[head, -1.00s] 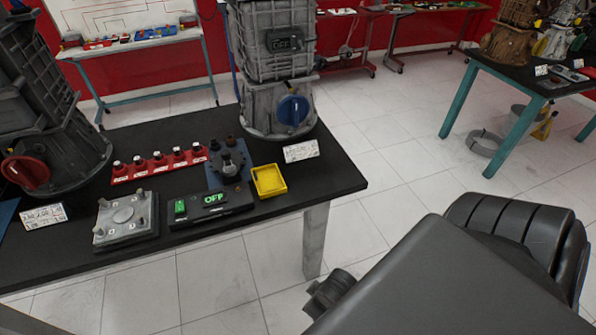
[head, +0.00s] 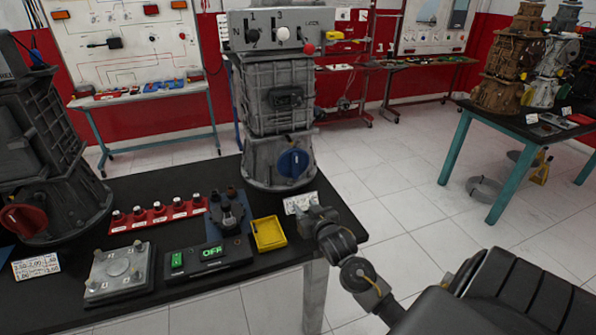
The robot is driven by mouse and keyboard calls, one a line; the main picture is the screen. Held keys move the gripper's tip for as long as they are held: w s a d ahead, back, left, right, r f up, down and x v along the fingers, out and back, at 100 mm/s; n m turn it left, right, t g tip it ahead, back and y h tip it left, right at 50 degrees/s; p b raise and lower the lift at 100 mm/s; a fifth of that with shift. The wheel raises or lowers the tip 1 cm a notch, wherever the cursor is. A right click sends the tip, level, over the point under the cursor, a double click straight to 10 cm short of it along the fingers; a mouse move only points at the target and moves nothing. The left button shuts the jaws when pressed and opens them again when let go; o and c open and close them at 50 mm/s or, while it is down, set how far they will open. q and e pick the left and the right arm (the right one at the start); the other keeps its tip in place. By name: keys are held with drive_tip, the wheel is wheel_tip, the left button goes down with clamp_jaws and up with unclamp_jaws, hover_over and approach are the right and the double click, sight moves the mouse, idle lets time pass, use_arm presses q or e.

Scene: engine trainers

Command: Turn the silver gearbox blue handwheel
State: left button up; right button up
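The silver gearbox (head: 281,100) stands upright at the back of the black table. Its blue handwheel (head: 293,164) is on the lower front, facing me, and shows in full. My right gripper (head: 313,212) is just in front of the gearbox base, below and to the right of the handwheel and apart from it. It overlaps the white label card (head: 298,202) in the picture. The gripper is small and dark here, and I cannot make out whether its fingers are open. My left gripper is not in view.
A dark gearbox with a red handwheel (head: 24,220) stands at the left. On the table are a red strip of knobs (head: 158,215), a yellow tray (head: 269,233), a black box with green displays (head: 208,260) and a grey plate (head: 118,272).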

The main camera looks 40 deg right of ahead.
sight(297, 166)
drive_tip(key=shift+m+t+h, duration=0.4)
drive_tip(key=shift+t+h, duration=0.2)
drive_tip(key=shift+t, duration=0.3)
drive_tip(key=w+d+r, duration=0.1)
drive_tip(key=w+d, duration=0.1)
drive_tip(key=w, duration=0.2)
drive_tip(key=w+d+r+p, duration=0.1)
drive_tip(key=w+d+r, duration=0.1)
drive_tip(key=w+d, duration=0.1)
drive_tip(key=w+d+r, duration=0.1)
drive_tip(key=w+d, duration=0.1)
drive_tip(key=w, duration=0.3)
drive_tip(key=shift+w+d+r, duration=0.2)
drive_tip(key=shift+w+r, duration=0.05)
drive_tip(key=shift+w, duration=0.15)
clamp_jaws()
